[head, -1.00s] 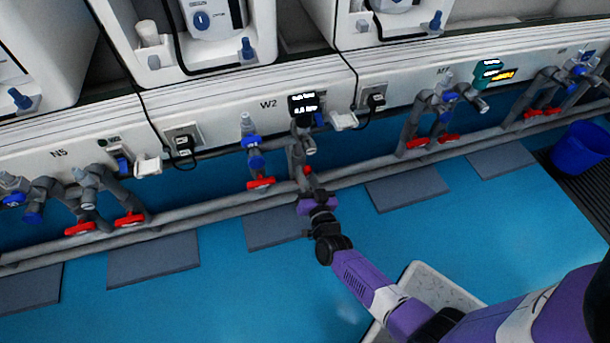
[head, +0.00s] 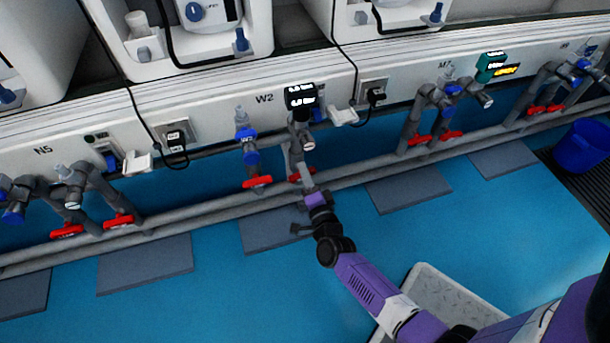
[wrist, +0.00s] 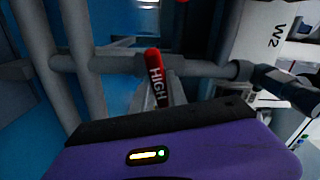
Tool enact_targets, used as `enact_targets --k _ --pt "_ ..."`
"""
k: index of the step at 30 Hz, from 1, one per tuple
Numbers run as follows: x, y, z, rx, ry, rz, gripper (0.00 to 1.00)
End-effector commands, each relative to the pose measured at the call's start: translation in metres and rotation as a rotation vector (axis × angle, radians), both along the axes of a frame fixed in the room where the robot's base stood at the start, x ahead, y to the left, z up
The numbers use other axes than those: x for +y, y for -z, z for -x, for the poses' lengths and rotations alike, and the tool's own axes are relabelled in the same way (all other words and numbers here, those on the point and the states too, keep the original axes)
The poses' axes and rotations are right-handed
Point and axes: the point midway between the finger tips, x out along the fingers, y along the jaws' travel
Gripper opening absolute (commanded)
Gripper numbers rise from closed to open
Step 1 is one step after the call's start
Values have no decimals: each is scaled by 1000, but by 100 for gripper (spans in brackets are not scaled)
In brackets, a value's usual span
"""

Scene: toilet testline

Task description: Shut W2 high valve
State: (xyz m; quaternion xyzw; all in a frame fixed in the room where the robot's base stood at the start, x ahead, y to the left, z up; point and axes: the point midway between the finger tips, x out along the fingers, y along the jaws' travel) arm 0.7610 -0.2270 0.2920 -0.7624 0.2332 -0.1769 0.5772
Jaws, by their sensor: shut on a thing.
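The W2 high valve has a red handle (head: 301,174) under the W2 label, to the right of a second red handle (head: 257,181). It lies crosswise along the pipe, roughly in line with that neighbour. My gripper (head: 303,182) is at the high valve and partly hides it in the head view. In the wrist view the red handle (wrist: 155,72), marked HIGH, rises from between my gripper's grey fingers (wrist: 165,92). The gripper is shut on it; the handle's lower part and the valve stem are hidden.
A black display (head: 300,96) sits above the valve. Grey pipes (head: 370,170) run along the wall close behind the gripper. Other red-handled valves (head: 418,140) stand to both sides. Grey floor mats (head: 410,187) and open blue floor lie in front.

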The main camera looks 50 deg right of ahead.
Motion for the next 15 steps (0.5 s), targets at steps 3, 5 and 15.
enact_targets --k 3,5,15 --pt "1 2 1 -47 -1 -71 0" --pt "0 3 1 -68 -1 -103 0" --pt "0 3 1 -146 0 -219 0"
